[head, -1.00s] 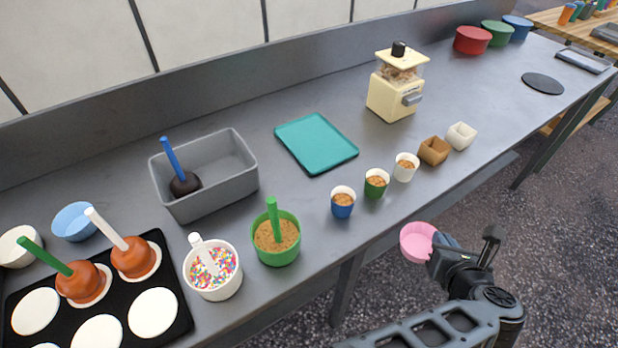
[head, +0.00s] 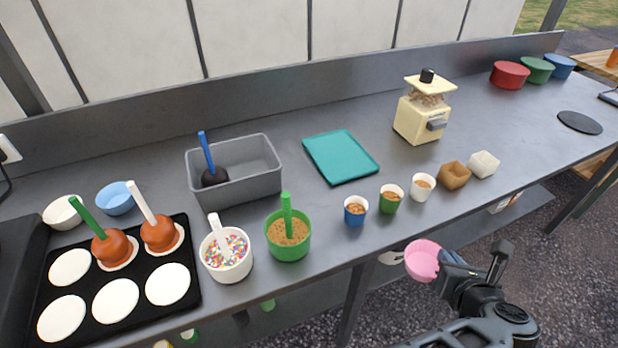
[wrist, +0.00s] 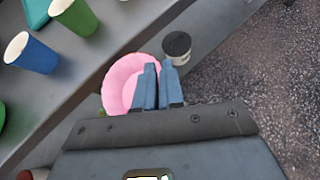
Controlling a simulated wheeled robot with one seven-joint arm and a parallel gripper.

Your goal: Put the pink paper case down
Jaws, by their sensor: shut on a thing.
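The pink paper case (head: 422,261) is a shallow pink cup held by my gripper (head: 447,262) in front of the counter's front edge, over the floor side. In the wrist view the pink paper case (wrist: 121,80) sits at the tips of my gripper (wrist: 158,72), whose two blue fingers are shut on its rim. The case is clear of the grey counter (head: 310,225), not resting on it. Part of the case is hidden behind the fingers in the wrist view.
Blue (head: 355,212), green (head: 389,200) and white (head: 422,188) cups line the front edge. A teal tray (head: 340,157) and grey bin (head: 262,186) lie behind. A black tray (head: 190,298) holds white discs and two toffee apples. Bare counter lies right of the cream machine (head: 420,120).

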